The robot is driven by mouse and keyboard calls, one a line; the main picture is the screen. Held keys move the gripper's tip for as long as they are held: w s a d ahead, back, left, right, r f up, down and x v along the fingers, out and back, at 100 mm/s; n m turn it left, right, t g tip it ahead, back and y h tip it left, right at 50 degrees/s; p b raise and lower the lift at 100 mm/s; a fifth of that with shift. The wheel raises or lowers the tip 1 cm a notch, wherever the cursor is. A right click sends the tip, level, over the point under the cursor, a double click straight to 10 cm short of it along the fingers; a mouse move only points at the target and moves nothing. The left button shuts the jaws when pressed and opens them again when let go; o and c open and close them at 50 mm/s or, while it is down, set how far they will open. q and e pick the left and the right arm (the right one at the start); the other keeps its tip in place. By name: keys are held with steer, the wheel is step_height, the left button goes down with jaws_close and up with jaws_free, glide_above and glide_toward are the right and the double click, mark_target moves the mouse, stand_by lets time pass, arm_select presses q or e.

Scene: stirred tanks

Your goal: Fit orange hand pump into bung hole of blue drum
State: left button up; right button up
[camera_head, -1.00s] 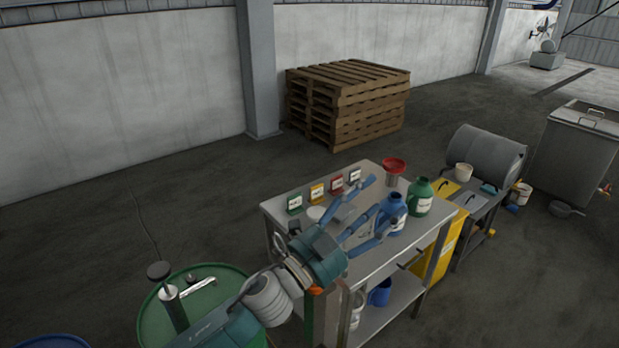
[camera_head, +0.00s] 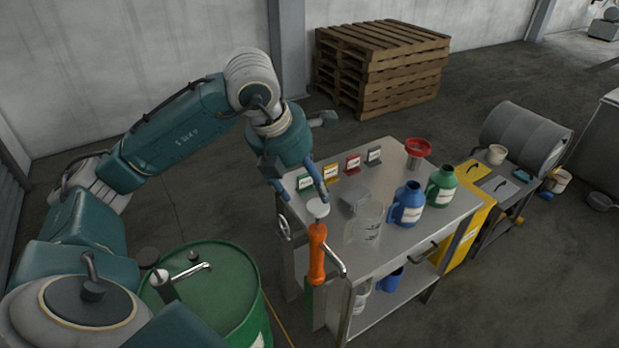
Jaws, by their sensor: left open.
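The orange hand pump (camera_head: 317,255) stands upright at the near left corner of the steel bench, with a pale knob on top and a metal spout pointing to the lower right. My left gripper (camera_head: 300,194) is open, pointing down just above the pump's top. Its blue fingers are near the pale knob; I cannot tell whether they touch it. The pump's lower end is not clearly seen. The blue drum is not in view now. My right gripper is not in view.
A green drum (camera_head: 238,285) with a dark pump and metal spout (camera_head: 190,270) stands left of the bench (camera_head: 400,245). On the bench are a clear jug (camera_head: 366,222), a blue jug (camera_head: 407,203), a green jug (camera_head: 440,186) and a red funnel (camera_head: 418,147). Wooden pallets (camera_head: 385,65) stand behind.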

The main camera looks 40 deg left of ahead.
mark_target(318, 205)
arm_select(q)
steer(key=p+x, duration=0.2)
steer(key=x, duration=0.7)
steer(key=shift+f+p, duration=0.15)
steer(key=shift+p, duration=0.15)
steer(key=shift+w+f, duration=0.15)
steer(key=shift+f, duration=0.3)
jaws_close()
steer(key=c, duration=0.8)
jaws_free()
steer(key=c, duration=0.3)
steer(key=shift+w+r, duration=0.15)
steer(key=shift+r, duration=0.15)
steer(key=shift+c, duration=0.2)
